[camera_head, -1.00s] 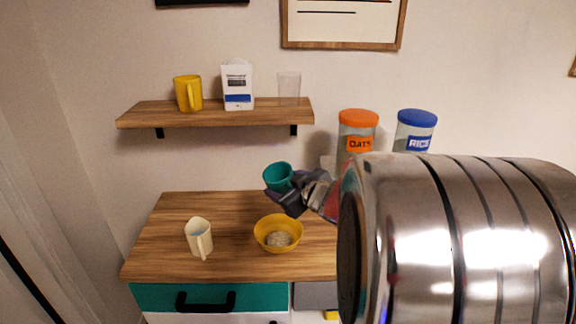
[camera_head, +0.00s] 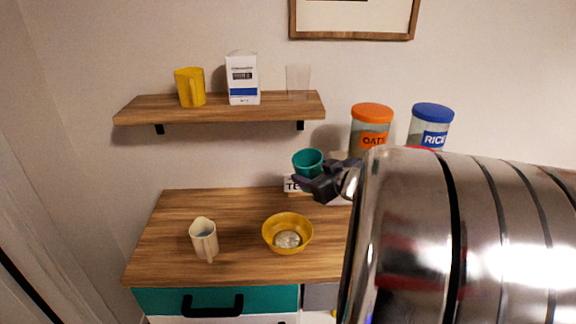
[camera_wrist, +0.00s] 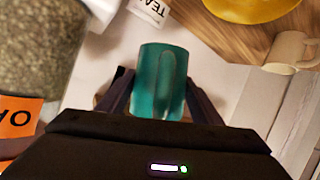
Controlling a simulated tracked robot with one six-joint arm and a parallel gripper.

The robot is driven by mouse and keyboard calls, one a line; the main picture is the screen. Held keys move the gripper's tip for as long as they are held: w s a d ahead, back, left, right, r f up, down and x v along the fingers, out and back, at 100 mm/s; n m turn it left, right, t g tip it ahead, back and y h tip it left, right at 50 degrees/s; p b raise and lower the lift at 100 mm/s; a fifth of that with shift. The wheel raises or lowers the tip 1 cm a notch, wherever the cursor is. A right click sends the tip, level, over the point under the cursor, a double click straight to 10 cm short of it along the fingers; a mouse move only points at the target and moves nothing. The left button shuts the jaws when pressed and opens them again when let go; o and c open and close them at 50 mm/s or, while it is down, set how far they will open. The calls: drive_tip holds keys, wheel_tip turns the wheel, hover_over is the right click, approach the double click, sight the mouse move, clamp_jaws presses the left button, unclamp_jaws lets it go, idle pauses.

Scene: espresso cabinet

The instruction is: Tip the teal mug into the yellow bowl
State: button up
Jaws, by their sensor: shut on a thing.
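The teal mug (camera_head: 308,161) is held by my gripper (camera_head: 318,186), whose dark fingers are shut on it. The mug is about upright, in the air above and behind the bowl, slightly to its right. In the wrist view the mug (camera_wrist: 158,80) sits between the two fingers (camera_wrist: 160,98). The yellow bowl (camera_head: 287,222) stands on the wooden counter with some pale contents at its bottom. Its edge also shows at the top of the wrist view (camera_wrist: 250,8). The inside of the mug is too dark to tell its contents.
A cream jug (camera_head: 203,238) stands left of the bowl on the counter (camera_head: 165,215). Orange-lidded oats (camera_head: 371,125) and blue-lidded rice (camera_head: 430,125) jars stand behind my arm. A shelf (camera_head: 215,106) holds a yellow mug (camera_head: 190,88), a white carton (camera_head: 243,80) and a clear glass (camera_head: 298,82).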

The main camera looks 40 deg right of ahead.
drive_tip(key=shift+a+r+m+y, duration=0.3)
drive_tip(key=shift+r+m+y, duration=0.25)
drive_tip(key=shift+m, duration=0.35)
drive_tip(key=shift+s, duration=0.15)
